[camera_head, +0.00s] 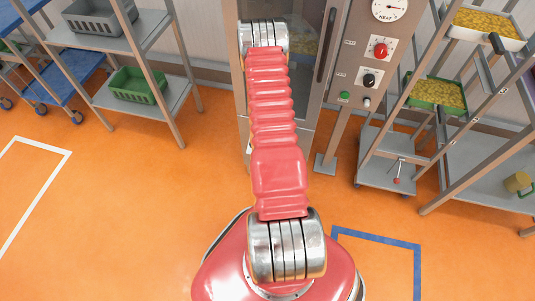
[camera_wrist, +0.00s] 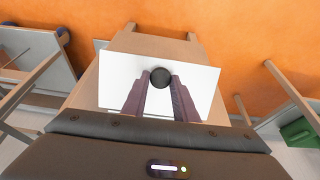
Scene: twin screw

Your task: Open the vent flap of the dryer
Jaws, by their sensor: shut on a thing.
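In the head view the dryer (camera_head: 312,100) is a tall grey cabinet with a glass door, partly hidden behind my arm. In the wrist view its beige top (camera_wrist: 88,93) shows from above. A white flat plate (camera_wrist: 125,62), which looks like the vent flap, lies over this top. A round black knob (camera_wrist: 160,74) stands on the plate near its far edge. My gripper (camera_wrist: 160,82) is shut on the knob, one finger on each side. How far the flap is raised, if at all, I cannot tell. My gripper is out of sight in the head view.
A control panel (camera_head: 365,60) with a dial and knobs stands right of the dryer. A rack with yellow-filled trays (camera_head: 437,92) and a small trolley (camera_head: 388,165) are farther right. Shelves with a green crate (camera_head: 137,86) stand left. Orange floor (camera_head: 120,210) is clear at front left.

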